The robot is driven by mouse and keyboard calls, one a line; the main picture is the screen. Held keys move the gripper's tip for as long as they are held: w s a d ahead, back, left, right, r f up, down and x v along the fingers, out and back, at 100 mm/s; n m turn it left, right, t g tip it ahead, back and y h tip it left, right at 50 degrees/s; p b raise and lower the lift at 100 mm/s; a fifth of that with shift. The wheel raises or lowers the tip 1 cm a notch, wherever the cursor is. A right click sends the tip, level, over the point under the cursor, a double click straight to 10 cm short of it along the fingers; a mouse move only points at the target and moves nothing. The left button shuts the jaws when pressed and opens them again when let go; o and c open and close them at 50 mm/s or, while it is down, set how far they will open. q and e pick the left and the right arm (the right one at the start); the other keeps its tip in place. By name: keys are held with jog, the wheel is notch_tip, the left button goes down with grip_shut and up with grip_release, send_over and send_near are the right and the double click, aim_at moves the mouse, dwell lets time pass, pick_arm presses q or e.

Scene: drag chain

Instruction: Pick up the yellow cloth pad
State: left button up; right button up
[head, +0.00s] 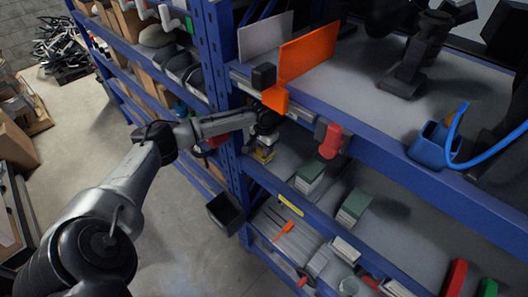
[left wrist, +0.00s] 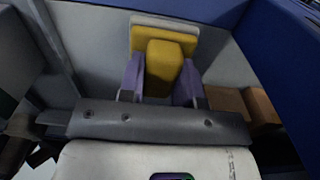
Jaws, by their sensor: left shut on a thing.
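The yellow cloth pad (left wrist: 172,62) is a yellow block with a wider yellow plate and a pale layer behind it, seen in the left wrist view. My left gripper (left wrist: 160,82) has its two purple fingers on either side of the yellow block and is shut on it. In the head view the pad (head: 264,155) is a small yellow patch under my left gripper (head: 265,146), inside the blue rack on the middle shelf level. The gripper partly covers the pad there. Whether it touches the shelf cannot be told. My right gripper is not in view.
A blue rack post (head: 207,50) stands left of the gripper. An orange plate (head: 308,55) and a red clamp (head: 331,138) are on the shelf edge above. Green-and-white boxes (head: 311,174) lie to the right on the same shelf. Open floor (head: 175,225) lies in front.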

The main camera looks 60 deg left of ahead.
pick_arm(q)
jog(key=shift+s+r, duration=0.35)
jog(key=shift+r, duration=0.4)
jog(key=s+d+b, duration=0.1)
jog(key=s+d, duration=0.1)
jog(key=s, duration=0.6)
jog(key=s+d+b, duration=0.1)
jog(key=s+d, duration=0.2)
jog(key=s, duration=0.5)
jog(key=shift+s+d, duration=0.2)
jog(key=shift+d, duration=0.05)
